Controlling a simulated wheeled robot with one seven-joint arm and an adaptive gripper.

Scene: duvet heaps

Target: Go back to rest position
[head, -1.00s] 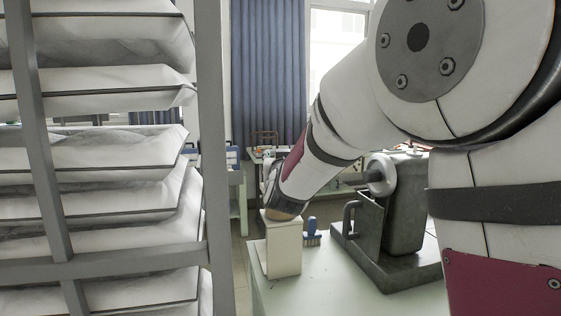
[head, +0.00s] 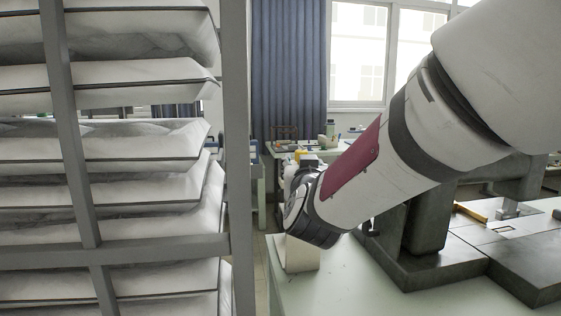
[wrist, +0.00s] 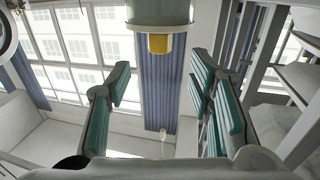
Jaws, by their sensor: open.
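My gripper (wrist: 158,82) shows in the wrist view with its teal-padded fingers spread wide apart. It is open, and nothing shows held between the pads. In the head view my arm reaches from the upper right down to the middle. Its wrist end is in front of a pale block on the bench (head: 303,256), and the fingers are hidden there. I cannot tell whether the wrist touches the block.
A grey rack (head: 238,150) with stacked white padded sheets (head: 130,150) fills the left. A dark metal machine (head: 425,225) stands on the pale green bench (head: 345,290) under my arm. A blue curtain (head: 288,75) and window (head: 358,50) are behind. A pale cylinder with a yellow part (wrist: 160,25) shows in the wrist view.

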